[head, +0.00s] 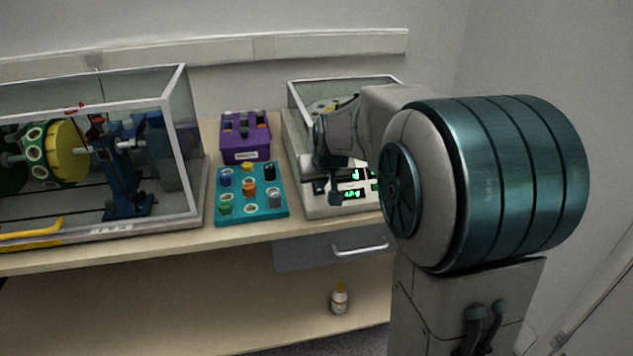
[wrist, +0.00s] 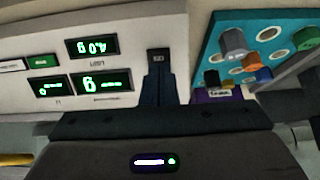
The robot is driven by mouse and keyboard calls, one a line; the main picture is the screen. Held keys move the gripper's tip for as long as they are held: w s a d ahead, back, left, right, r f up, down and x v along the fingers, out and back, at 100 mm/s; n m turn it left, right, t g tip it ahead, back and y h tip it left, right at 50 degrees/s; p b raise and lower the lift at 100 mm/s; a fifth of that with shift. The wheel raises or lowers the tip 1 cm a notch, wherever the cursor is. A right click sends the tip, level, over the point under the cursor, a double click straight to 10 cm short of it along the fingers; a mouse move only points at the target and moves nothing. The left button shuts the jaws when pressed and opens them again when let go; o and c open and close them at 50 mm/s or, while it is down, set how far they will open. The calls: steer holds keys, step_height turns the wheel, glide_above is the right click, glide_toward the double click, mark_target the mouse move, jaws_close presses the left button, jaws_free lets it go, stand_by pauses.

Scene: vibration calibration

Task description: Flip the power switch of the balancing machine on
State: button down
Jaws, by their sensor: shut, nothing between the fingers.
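The white machine (head: 297,151) with a clear cover stands on the bench at the back. Its front panel (wrist: 125,22) fills the upper left of the wrist view, with green digits lit on its displays (wrist: 92,47). A small black switch (wrist: 158,55) sits on the panel beside the displays; its position is too small to tell. My gripper (wrist: 158,76) is shut and empty, its fingertips right at the switch's lower edge in the picture; contact cannot be told. In the head view my gripper (head: 335,197) is at the machine's front, and the switch is hidden there.
A clear-walled rig (head: 190,143) with a yellow disc (head: 68,152) stands at left. A teal tray (head: 280,205) of coloured pieces and a purple box (head: 245,150) lie left of the machine. A drawer handle (head: 360,247) juts out below; a bottle (head: 340,300) stands lower.

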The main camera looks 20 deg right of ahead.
steer(key=s+f+p+v, duration=0.1)
steer(key=s+p+v, duration=0.1)
steer(key=v, duration=1.1)
steer(key=shift+s, duration=0.5)
steer(key=shift+a+f, duration=0.1)
